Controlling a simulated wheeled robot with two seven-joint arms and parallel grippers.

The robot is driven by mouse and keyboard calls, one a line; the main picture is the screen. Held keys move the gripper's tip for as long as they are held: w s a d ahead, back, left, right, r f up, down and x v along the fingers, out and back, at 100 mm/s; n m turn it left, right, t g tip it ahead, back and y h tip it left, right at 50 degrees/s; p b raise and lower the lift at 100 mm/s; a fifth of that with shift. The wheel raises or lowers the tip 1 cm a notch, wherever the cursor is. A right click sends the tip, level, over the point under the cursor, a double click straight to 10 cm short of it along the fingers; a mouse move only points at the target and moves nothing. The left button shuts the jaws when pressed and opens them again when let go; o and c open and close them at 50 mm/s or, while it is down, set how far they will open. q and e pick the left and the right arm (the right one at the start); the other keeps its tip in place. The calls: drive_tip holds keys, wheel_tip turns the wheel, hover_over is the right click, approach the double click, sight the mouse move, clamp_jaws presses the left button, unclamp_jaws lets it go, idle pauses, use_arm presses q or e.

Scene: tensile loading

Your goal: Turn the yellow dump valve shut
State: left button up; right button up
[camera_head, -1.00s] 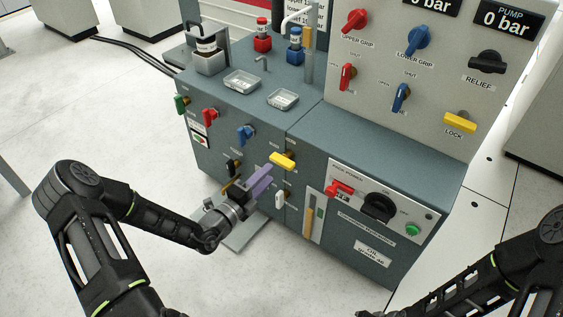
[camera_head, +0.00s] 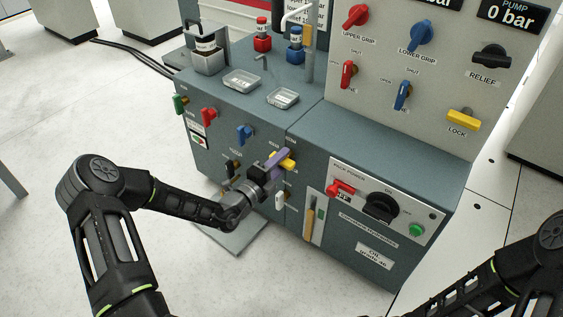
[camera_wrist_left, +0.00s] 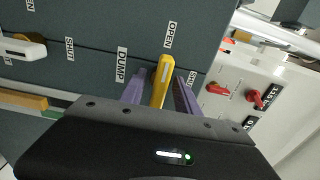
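The yellow dump valve handle (camera_head: 288,163) is on the dark front panel of the cabinet, partly hidden behind my left gripper (camera_head: 272,160) in the head view. In the left wrist view, the yellow handle (camera_wrist_left: 163,80) points toward the OPEN label (camera_wrist_left: 169,35). The DUMP label (camera_wrist_left: 122,63) is left of it and a SHUT label (camera_wrist_left: 192,80) is to its right. My left gripper's two purple fingers stand apart, one on each side of the handle, with narrow gaps showing. My right gripper is out of view; only part of that arm shows at lower right.
A white handle (camera_head: 280,199) sits below the dump valve. A blue handle (camera_head: 245,134) and a black one (camera_head: 233,168) are to its left. A red switch (camera_head: 340,188) and black knob (camera_head: 381,207) are on the right panel.

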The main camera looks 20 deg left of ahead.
use_arm(q)
drive_tip(key=shift+c, duration=0.5)
clamp_jaws()
